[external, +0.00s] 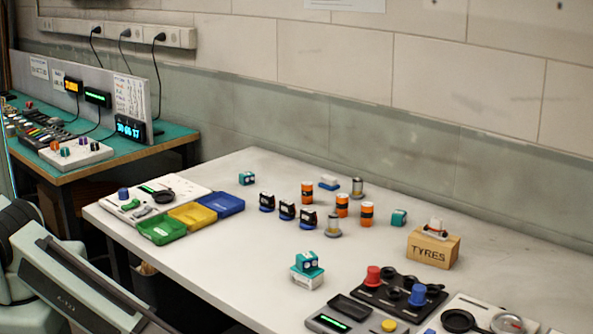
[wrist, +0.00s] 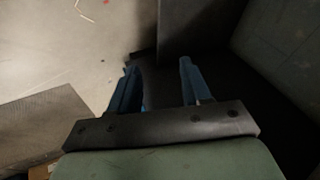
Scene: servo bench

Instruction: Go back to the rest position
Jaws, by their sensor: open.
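My gripper (wrist: 158,88) shows in the wrist view with its two blue fingers apart and nothing between them. Below it in that view are dark and grey surfaces that I cannot name for sure; none of the bench's small objects shows there. In the external view my arm is at the lower left, beside the near left side of the white table (external: 245,275). The gripper itself is not visible in that view.
The table bears green (external: 162,229), yellow (external: 193,215) and blue (external: 222,204) trays, several orange-black cylinders (external: 342,206), servos (external: 307,262), a TYRES box (external: 433,248) and control panels (external: 395,292). A green-topped bench (external: 165,133) stands at the left.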

